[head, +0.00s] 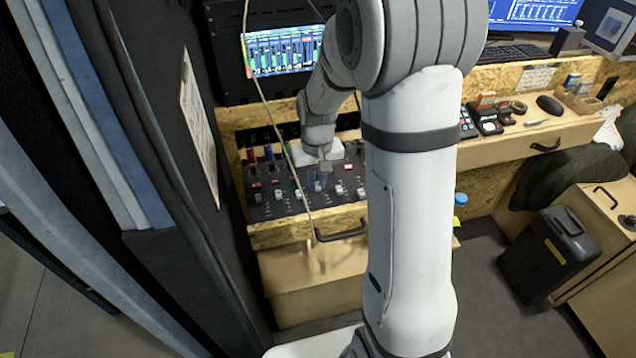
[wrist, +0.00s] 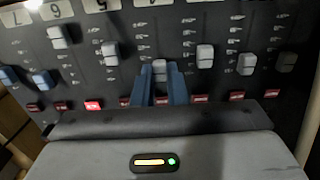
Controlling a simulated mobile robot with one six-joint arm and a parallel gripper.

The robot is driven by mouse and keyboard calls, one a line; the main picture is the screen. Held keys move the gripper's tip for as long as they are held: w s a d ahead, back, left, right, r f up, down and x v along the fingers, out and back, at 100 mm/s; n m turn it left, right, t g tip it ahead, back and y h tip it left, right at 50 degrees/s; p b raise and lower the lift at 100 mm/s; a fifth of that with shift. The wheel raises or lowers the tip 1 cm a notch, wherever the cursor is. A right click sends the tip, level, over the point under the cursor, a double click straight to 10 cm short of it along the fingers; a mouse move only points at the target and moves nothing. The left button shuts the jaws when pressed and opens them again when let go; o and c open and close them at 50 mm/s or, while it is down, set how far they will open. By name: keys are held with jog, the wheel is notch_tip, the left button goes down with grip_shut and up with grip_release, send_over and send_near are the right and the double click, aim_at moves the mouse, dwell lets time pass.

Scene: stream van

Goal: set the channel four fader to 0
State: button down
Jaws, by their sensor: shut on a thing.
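The mixer panel (head: 285,207) lies below the screen in the head view, with a row of fader caps. In the wrist view its numbers appear upside down, with 7, 6 and 5 readable at the top left. My gripper (wrist: 161,88) has its two blue fingers closed around a pale fader cap (wrist: 160,68). This cap is one column right of the cap (wrist: 110,53) in line with the 5, so it appears to be channel four. The fingers hide its lower slot and scale. In the head view my gripper (head: 321,183) is low over the panel.
Close beside the held cap are pale fader caps, one (wrist: 204,55) on the right. Lit and dark red buttons (wrist: 93,105) line the panel. A hanging cable (head: 283,130) crosses before the mixer. A drawer handle (head: 341,232) sticks out below it.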

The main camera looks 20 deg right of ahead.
aim_at(318, 185)
jog(key=c, duration=1.4)
grip_release()
jog(key=shift+c, duration=0.2)
jog(key=shift+r+p, duration=0.3)
jog(key=shift+r, duration=3.65)
jog(key=s+r+t+p, duration=0.1)
jog(key=s+r+p, duration=0.1)
jog(key=s+r, duration=0.4)
jog(key=s+r+t+p, duration=0.1)
jog(key=s+r+p, duration=0.2)
jog(key=s, duration=0.9)
notch_tip(318, 185, up, 3)
jog(key=shift+s+f+t, duration=0.15)
jog(key=shift+s+t, duration=0.15)
jog(key=shift+s, duration=0.1)
